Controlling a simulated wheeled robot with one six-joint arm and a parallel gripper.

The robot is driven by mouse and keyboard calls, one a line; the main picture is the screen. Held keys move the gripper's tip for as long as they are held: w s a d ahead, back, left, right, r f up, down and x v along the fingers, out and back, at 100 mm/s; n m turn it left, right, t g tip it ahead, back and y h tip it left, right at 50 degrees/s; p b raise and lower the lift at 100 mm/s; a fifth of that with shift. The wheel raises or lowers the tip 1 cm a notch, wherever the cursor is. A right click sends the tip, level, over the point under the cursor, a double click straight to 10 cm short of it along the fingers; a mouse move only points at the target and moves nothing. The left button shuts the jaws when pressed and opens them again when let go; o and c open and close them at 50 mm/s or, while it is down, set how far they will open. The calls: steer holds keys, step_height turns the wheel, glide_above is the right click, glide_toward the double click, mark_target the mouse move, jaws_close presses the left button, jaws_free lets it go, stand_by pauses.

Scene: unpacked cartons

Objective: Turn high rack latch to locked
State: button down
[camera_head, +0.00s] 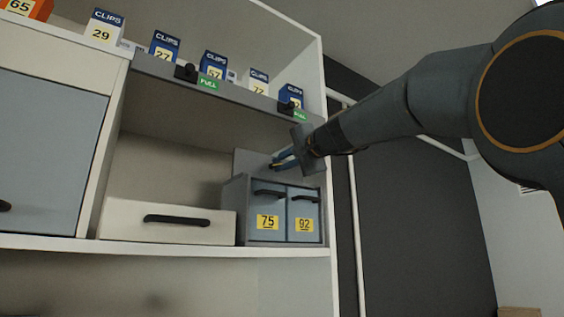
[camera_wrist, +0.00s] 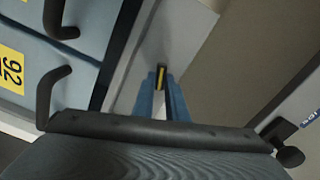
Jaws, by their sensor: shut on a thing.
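My gripper (camera_head: 275,163) reaches in from the right, above the small grey drawer unit. Its blue fingers also show in the wrist view (camera_wrist: 161,88), closed on a small dark piece with a yellow stripe (camera_wrist: 161,74). This piece looks like the latch's lever; the fingers hide most of it. It lies against a pale grey panel, which shows behind the fingers in the head view (camera_head: 246,163). I cannot tell which way the latch is turned.
The drawer unit has drawers 75 (camera_head: 267,206) and 92 (camera_head: 303,208) with dark handles. A cream drawer (camera_head: 170,219) stands left. The cabinet's right side post (camera_head: 328,160) is close to my arm.

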steer(key=shift+m+p, duration=0.45)
steer(key=shift+m, duration=1.45)
steer(key=shift+f, duration=0.1)
steer(key=c, duration=1.8)
jaws_free()
steer(key=shift+o, duration=0.2)
steer(key=b+v, duration=0.3)
steer(key=v, duration=0.4)
steer(key=shift+s+d, duration=0.25)
steer(key=shift+s, duration=0.1)
